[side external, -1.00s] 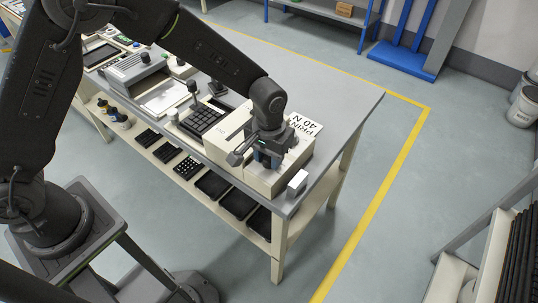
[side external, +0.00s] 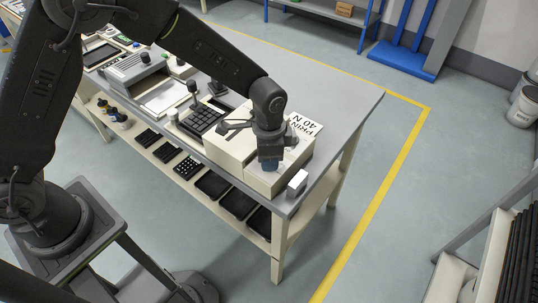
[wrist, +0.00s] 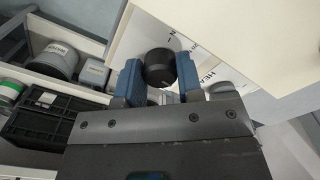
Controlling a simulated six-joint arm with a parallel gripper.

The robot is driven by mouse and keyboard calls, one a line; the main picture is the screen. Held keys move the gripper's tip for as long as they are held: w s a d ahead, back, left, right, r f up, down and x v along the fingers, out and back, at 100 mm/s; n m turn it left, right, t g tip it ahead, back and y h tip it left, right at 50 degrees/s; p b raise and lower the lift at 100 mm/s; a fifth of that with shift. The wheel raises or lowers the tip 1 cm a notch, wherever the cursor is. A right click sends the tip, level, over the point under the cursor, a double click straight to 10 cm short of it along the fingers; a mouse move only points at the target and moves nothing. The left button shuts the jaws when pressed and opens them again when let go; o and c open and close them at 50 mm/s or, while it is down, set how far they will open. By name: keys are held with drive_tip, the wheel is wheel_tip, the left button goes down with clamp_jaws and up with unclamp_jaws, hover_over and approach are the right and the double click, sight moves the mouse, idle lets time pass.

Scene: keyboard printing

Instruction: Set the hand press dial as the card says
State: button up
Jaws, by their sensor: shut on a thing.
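The hand press is a cream box (side external: 229,141) at the near right end of the bench. Its dial, a round black knob (wrist: 159,67), shows in the wrist view on a white face with printed marks, "N" and part of a word starting "HEA". My gripper (wrist: 159,78) has its two blue fingers on either side of the knob, shut on it. In the side view my gripper (side external: 270,165) points down at the press and hides the dial. The white card (side external: 305,125), reading "PRIN..." and "40 N", lies behind the press, partly covered by my wrist.
A black keypad (side external: 201,119) sits left of the press, with a grey machine (side external: 136,69) farther left. A small white block (side external: 298,182) stands at the bench's near right corner. Dark trays (side external: 212,185) lie on the lower shelf. The bench top behind the card is clear.

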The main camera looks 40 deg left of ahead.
drive_tip(key=m, duration=0.4)
drive_tip(key=shift+m, duration=1.9)
drive_tip(key=o, duration=0.9)
wheel_tip(320, 180, up, 14)
drive_tip(key=shift+f, duration=0.1)
